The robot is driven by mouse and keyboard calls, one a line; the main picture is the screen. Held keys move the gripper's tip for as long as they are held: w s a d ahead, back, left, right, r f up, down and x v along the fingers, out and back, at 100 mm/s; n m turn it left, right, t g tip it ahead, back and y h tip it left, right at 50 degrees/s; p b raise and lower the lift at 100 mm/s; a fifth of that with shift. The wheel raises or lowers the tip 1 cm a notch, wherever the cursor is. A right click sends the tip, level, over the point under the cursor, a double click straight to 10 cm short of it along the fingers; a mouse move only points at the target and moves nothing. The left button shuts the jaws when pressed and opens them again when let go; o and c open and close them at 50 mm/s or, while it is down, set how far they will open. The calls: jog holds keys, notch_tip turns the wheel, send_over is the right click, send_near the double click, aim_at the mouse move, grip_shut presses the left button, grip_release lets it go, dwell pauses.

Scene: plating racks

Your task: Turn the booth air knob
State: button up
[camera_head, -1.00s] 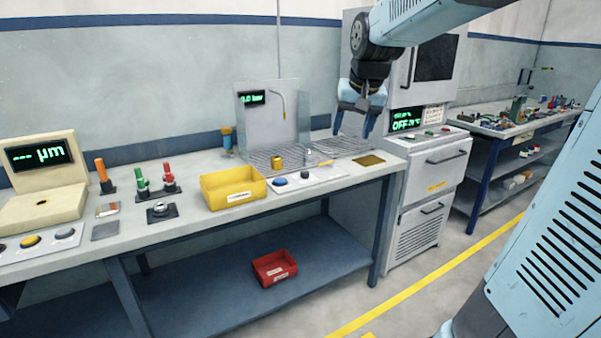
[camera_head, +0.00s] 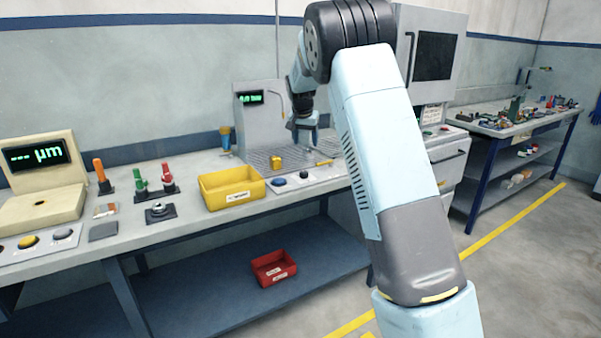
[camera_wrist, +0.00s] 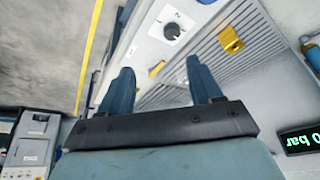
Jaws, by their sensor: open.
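A round dark knob (camera_wrist: 172,31) sits on a white plate with small marks in the wrist view, beyond my fingertips. My gripper (camera_head: 304,132) is above the booth grating, behind and above that panel. In the wrist view my gripper (camera_wrist: 160,78) is open, with nothing between its two blue fingers, and apart from the knob. The booth display (camera_head: 251,98) reads 0.0 bar; part of it shows in the wrist view (camera_wrist: 300,140).
A yellow block-like piece (camera_head: 277,161) stands on the slatted grating (camera_head: 258,160). A small yellow strip (camera_head: 324,163) lies near the panel. A red bin (camera_head: 273,268) is on the lower shelf.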

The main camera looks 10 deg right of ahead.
send_near(304, 172)
jog(key=x, duration=0.9)
jog(key=shift+s, duration=0.1)
jog(key=c, duration=1)
jog(key=shift+a, duration=0.5)
jog(key=shift+c, duration=0.2)
jog(key=shift+d+r, duration=0.1)
jog(key=shift+d, duration=0.3)
